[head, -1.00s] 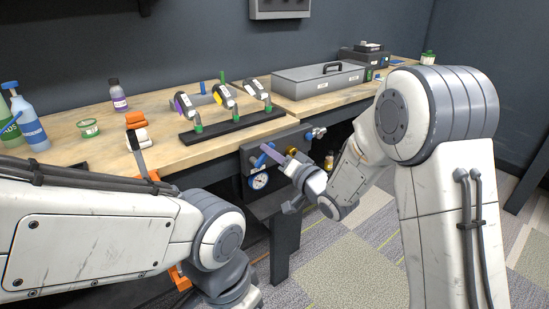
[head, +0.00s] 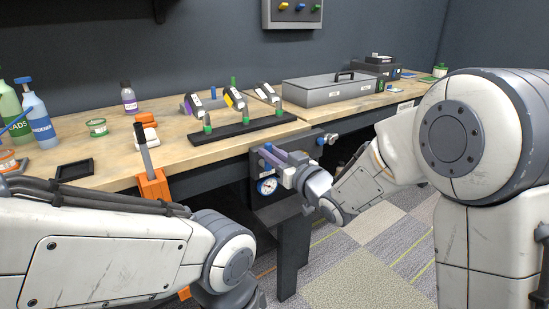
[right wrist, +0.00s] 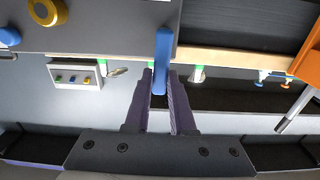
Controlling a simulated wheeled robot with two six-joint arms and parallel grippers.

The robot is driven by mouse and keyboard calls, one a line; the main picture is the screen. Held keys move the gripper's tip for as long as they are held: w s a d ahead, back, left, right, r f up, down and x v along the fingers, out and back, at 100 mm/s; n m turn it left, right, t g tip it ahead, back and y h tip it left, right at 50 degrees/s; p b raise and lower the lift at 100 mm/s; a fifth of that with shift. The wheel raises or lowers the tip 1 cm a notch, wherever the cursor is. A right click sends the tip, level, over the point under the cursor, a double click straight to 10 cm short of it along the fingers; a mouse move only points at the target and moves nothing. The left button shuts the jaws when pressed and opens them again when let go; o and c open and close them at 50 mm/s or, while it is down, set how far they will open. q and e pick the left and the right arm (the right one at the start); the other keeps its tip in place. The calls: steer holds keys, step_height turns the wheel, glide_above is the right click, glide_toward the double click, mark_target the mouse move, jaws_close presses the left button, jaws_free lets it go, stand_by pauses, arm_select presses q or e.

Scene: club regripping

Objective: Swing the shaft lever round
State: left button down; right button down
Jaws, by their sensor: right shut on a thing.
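The blue shaft lever (right wrist: 162,55) sits between the two purple fingers of my right gripper (right wrist: 161,90) in the right wrist view. The gripper is shut on it. In the head view the right gripper (head: 275,155) reaches the front of a dark grey valve panel (head: 258,172) below the bench top, and its fingers and wrist hide much of the lever. A round gauge (head: 267,186) sits just below the fingers. My left arm crosses the lower left of the head view; its gripper is out of view.
A blue knob (head: 320,141) stands at the panel's right end. A yellow ring (right wrist: 47,12) shows in the wrist view. An orange holder (head: 152,187) with a grey-handled tool is at the bench edge. Bottles, a black rack (head: 235,131) and a grey case (head: 330,90) stand on top.

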stand_by(0.3)
steer(key=c, duration=0.8)
jaws_free()
steer(key=shift+a, duration=0.1)
steer(key=shift+o, duration=0.2)
steer(key=shift+s, duration=0.1)
steer(key=v, duration=1)
steer(key=shift+s+p, duration=0.15)
steer(key=shift+p, duration=0.2)
